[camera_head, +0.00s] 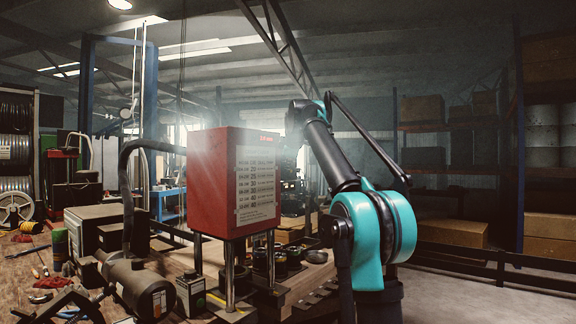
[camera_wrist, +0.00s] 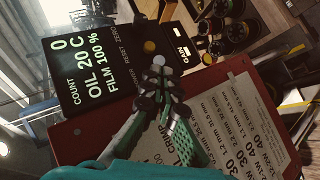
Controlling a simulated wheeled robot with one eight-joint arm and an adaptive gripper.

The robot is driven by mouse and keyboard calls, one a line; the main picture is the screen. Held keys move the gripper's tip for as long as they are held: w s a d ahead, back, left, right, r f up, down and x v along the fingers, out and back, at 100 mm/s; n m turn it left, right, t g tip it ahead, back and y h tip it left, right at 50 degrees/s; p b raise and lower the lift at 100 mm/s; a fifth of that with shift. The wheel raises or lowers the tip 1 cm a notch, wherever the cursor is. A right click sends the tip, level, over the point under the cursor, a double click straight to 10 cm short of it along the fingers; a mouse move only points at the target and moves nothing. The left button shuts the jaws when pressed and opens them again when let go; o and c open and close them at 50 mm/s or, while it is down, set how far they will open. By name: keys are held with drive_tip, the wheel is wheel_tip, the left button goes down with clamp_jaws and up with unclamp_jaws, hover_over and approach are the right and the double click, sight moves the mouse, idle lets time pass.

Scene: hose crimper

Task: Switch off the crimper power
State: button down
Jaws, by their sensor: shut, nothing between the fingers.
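The crimper (camera_head: 205,175) is a red box on metal posts, with a printed chart on its right side. In the wrist view its red housing (camera_wrist: 62,120) and chart (camera_wrist: 235,110) fill the lower part. Beside them is a black control panel (camera_wrist: 120,75) with a lit display reading count 0, oil 20 C, film 100 %. A round yellow button (camera_wrist: 150,47) and small printed labels, partly covered, sit by the display. My gripper (camera_wrist: 159,76) is shut and empty, its tips over the panel near the buttons. Contact cannot be told. In the head view the gripper is hidden.
A cluttered workbench (camera_head: 30,267) with tools runs along the left. Several dark round dies (camera_head: 262,262) stand below the crimper head; round parts (camera_wrist: 217,47) also show in the wrist view. A thick black hose (camera_head: 128,185) curves left of the box. Open floor (camera_head: 460,300) lies at right.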

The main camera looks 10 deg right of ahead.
drive_tip(key=shift+s+d+f+t, duration=0.1)
drive_tip(key=shift+f+t, duration=0.1)
drive_tip(key=shift+t, duration=0.1)
drive_tip(key=shift+s+d+f+m+t+y, duration=0.15)
drive_tip(key=shift+f+m+t+y, duration=0.45)
drive_tip(key=shift+f, duration=0.15)
drive_tip(key=shift+r, duration=0.1)
drive_tip(key=shift+r, duration=0.75)
